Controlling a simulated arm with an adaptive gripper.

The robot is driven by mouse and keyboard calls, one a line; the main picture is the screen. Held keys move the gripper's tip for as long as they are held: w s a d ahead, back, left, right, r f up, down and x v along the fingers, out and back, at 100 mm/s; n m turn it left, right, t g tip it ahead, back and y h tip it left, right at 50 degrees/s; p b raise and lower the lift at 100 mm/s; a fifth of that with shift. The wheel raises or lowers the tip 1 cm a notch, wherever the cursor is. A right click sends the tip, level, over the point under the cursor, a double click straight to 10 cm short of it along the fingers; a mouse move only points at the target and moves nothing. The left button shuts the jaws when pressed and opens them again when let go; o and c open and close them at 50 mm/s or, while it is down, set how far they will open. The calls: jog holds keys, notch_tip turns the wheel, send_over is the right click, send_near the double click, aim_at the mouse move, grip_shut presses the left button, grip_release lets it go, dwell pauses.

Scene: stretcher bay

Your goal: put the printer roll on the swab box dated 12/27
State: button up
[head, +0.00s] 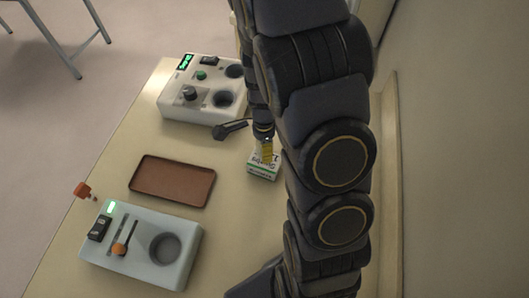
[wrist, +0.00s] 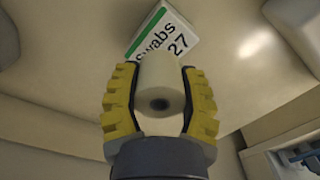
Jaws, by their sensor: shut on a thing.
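In the wrist view my gripper (wrist: 159,100) has its yellow padded fingers shut on a cream printer roll (wrist: 160,75), whose dark core hole faces the camera. Beyond the roll is a white swab box (wrist: 176,40) with a green stripe, lettered "Swabs" and "27"; the rest of its date is hidden. In the head view the box (head: 262,172) stands on the table beside my arm, and my gripper (head: 266,150) is at its top side. The roll is not clearly visible there. I cannot tell whether roll and box touch.
A brown tray (head: 172,181) lies left of the box on the table (head: 125,150). A white device (head: 172,106) stands behind it and a pale device (head: 122,262) in front. An orange-red object (head: 83,190) is at the left table edge. A wall is close on the right.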

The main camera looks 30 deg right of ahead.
jog(key=shift+f, duration=1.8)
jog(key=shift+f, duration=0.1)
jog(key=o, duration=1)
jog(key=shift+o, duration=0.2)
